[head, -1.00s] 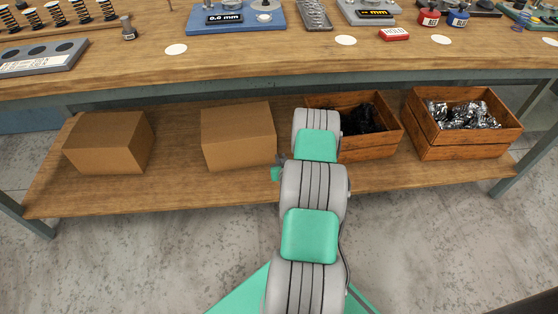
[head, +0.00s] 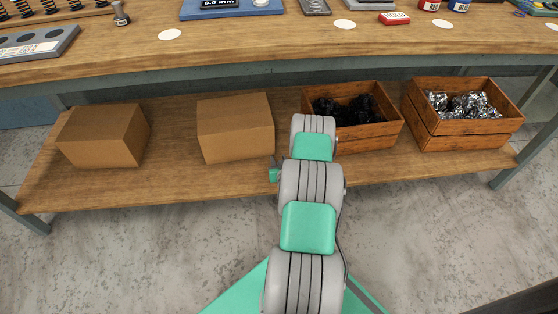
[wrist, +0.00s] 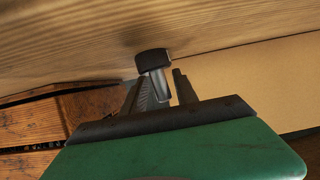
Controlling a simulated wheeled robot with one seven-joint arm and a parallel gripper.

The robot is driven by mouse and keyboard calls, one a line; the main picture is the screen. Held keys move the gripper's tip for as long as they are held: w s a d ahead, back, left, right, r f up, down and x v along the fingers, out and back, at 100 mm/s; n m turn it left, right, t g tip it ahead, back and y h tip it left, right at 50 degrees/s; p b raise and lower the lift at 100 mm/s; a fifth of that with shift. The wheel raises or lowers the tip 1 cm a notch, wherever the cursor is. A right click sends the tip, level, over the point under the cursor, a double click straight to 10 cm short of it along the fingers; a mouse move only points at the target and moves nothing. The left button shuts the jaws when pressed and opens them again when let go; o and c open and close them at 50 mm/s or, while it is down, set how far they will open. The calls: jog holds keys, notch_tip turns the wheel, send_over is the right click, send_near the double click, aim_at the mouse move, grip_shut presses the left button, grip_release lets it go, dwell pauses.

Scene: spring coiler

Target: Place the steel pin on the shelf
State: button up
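The steel pin (wrist: 160,86), a grey shaft with a wider dark end (wrist: 154,62), is between the fingers of my gripper (wrist: 165,88) in the wrist view. The left finger overlaps or borders the shaft, and a narrow gap shows between the shaft and the right finger. The gripper looks slightly open around it. The dark end lies against the wooden shelf (wrist: 70,40) in the picture; whether it touches is hard to tell. In the head view my gripper (head: 273,174) is mostly hidden by my arm, over the shelf (head: 180,185) near its front edge.
Two cardboard boxes (head: 104,135) (head: 235,128) stand on the left and middle of the shelf. Wooden crates with dark (head: 385,135) and silvery (head: 465,135) contents stand to the right. The bench top (head: 270,45) overhangs the shelf. Bare shelf shows between the boxes.

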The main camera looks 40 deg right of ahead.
jog(key=shift+r, duration=0.15)
jog(key=shift+s+r+p, duration=0.15)
jog(key=shift+s+p, duration=0.05)
jog(key=shift+p, duration=0.15)
jog(key=p+v, duration=0.2)
jog(key=v, duration=0.9)
jog(key=shift+s+a, duration=0.15)
jog(key=shift+a, duration=0.05)
jog(key=w+a+r+n+y, duration=0.75)
jog(key=w+a+r, duration=0.5)
jog(key=a, duration=0.25)
jog(key=s+a+r+n+g+y, duration=0.2)
jog(key=s+a+r+g, duration=0.2)
jog(key=a+r, duration=0.5)
jog(key=s+a+r+m+g+h, duration=0.1)
jog(key=s+a+r+g, duration=0.1)
jog(key=s, duration=0.4)
jog(key=s+a+r+m+g+h, duration=0.1)
jog(key=s+a+r, duration=0.1)
jog(key=s+r, duration=0.3)
jog(key=s+a+r+m+g+h, duration=0.1)
jog(key=s+r, duration=0.3)
jog(key=s, duration=0.5)
jog(key=shift+a+m+g, duration=0.35)
jog(key=shift+a+g, duration=0.45)
jog(key=shift+a, duration=0.1)
